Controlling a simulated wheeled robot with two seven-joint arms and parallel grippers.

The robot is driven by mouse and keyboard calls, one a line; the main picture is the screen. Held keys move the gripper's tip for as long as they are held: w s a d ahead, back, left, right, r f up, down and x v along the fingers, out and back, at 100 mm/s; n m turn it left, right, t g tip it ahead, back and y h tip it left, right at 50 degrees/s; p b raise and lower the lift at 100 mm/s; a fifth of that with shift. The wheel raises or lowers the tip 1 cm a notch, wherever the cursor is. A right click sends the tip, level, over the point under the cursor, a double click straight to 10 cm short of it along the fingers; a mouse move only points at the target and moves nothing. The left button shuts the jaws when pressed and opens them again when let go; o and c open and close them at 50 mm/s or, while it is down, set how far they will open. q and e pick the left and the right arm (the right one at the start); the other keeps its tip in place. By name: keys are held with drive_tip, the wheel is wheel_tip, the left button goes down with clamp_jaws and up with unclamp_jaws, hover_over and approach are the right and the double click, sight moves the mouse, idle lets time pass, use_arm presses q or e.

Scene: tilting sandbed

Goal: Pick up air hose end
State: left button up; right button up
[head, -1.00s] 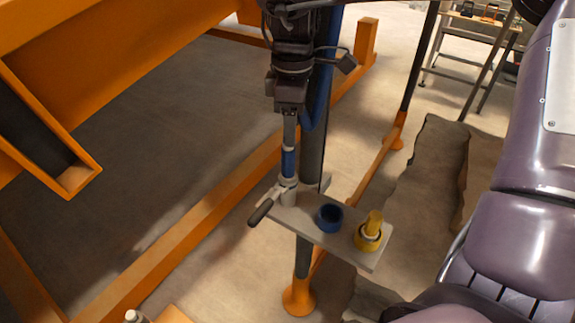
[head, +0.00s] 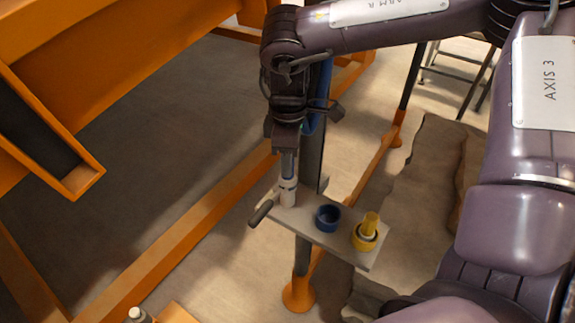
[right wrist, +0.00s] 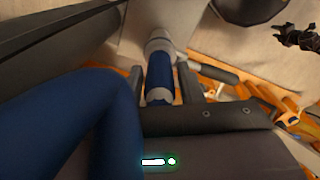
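The air hose end (head: 288,191), a pale fitting with a blue band, stands upright at the left end of a small grey plate (head: 326,238). A dark lever (head: 262,213) sticks out beside it. My right gripper (head: 288,170) points down over the fitting from above. In the right wrist view the blue-banded hose end (right wrist: 159,78) lies between the fingers, with a narrow gap visible beside it, so the gripper looks open. A thick blue hose (right wrist: 70,125) fills the left of that view. My left gripper is not in view.
A blue ring cup (head: 327,218) and a yellow fitting (head: 365,234) sit on the plate to the right. A dark post stands behind the plate. Orange frame beams (head: 180,245) run past on the left. A grey rock-like slab (head: 425,180) lies to the right.

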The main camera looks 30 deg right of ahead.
clamp_jaws()
drive_tip(key=shift+w+r, duration=0.1)
drive_tip(key=shift+r, duration=0.05)
